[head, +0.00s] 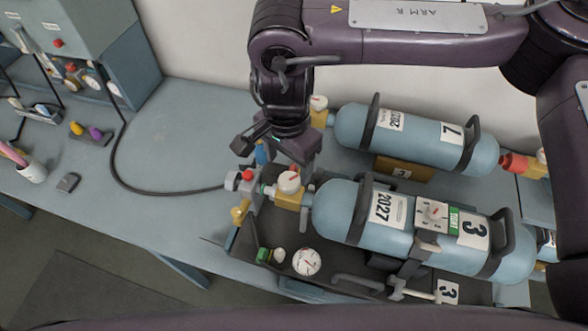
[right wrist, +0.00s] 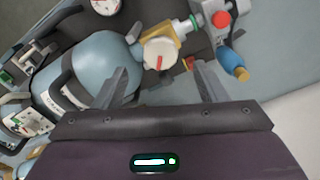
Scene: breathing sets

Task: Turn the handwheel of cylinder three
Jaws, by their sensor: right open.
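Cylinder three (head: 338,212) is a light blue bottle lying in a dark tray, with a "3" label and a "2027" tag. Its handwheel (head: 289,181) is a pale round knob with a red mark, on the brass valve (head: 288,198) at the bottle's left end. My right gripper (head: 276,150) is just above and behind the handwheel, pointing down. In the right wrist view the open fingers (right wrist: 161,82) stand wide apart, with the handwheel (right wrist: 159,53) ahead between their lines. No contact with it shows. My left gripper is out of view.
Cylinder seven (head: 360,124) lies behind, with its own valve. A grey block with a red button (head: 247,174) joins the valve to a black hose (head: 130,184). A round gauge (head: 306,262) sits at the tray's front. The bench left of the tray (head: 185,140) is mostly clear.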

